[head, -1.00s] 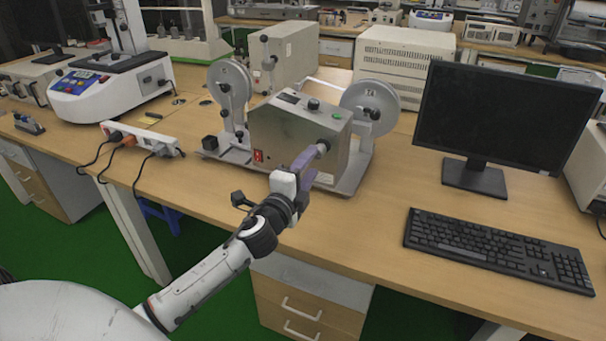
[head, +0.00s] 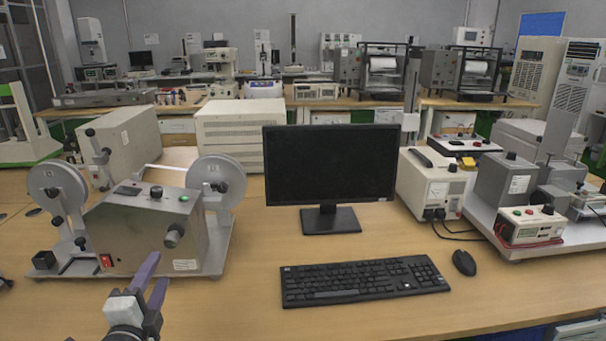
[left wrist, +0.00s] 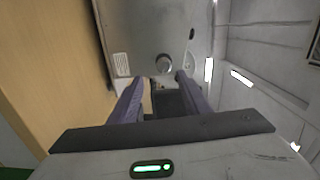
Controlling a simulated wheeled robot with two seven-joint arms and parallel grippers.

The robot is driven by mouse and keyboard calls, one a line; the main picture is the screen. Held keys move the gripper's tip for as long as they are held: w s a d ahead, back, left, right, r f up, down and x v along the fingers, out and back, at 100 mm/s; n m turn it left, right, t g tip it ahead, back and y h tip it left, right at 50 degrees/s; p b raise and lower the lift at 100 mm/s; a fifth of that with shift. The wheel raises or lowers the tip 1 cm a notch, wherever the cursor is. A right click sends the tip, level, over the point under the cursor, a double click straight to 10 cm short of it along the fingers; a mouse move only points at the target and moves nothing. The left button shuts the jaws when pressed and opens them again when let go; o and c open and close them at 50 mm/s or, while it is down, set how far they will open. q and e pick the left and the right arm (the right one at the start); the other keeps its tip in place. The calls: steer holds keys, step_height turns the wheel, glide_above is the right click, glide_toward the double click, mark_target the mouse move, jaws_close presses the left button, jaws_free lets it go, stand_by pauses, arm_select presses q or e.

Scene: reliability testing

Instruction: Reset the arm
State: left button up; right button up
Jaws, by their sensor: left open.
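My left gripper (head: 151,281) is at the bottom left of the head view, in front of a grey metal test machine (head: 145,232) with two round discs. Its two purple fingers are apart with nothing between them. In the left wrist view the open fingers (left wrist: 158,88) point toward the machine's front panel (left wrist: 150,30), with a round knob (left wrist: 163,64) beyond the tips. The fingers look apart from the knob, though the exact gap is hard to tell. My right gripper is not in view.
A black monitor (head: 330,165) and keyboard (head: 362,281) stand on the wooden table (head: 270,315), with a mouse (head: 464,262) to their right. A white instrument (head: 432,185) and a grey test rig (head: 505,180) stand at the right. Bare table lies before the keyboard.

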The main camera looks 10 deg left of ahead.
arm_select(q)
steer(key=s+d+f+n+g+h, duration=0.2)
steer(key=s+d+f+n+g, duration=0.3)
steer(key=s, duration=0.5)
steer(key=s+d+f+n+g+h, duration=0.1)
steer(key=s+d+f+n+g, duration=0.25)
steer(key=s+d+f, duration=0.45)
steer(key=s+d+f+n+g+h, duration=0.25)
steer(key=s+f+n+g, duration=0.2)
steer(key=s, duration=0.75)
steer(key=w+d+f+t, duration=0.2)
steer(key=f, duration=0.3)
steer(key=w+d+f+t+h, duration=0.1)
steer(key=w+d+f+t, duration=0.1)
steer(key=f, duration=0.4)
steer(key=shift+w+d+f+m, duration=0.2)
steer(key=shift+d+m, duration=0.1)
steer(key=shift+d, duration=0.55)
steer(key=shift+h, duration=0.25)
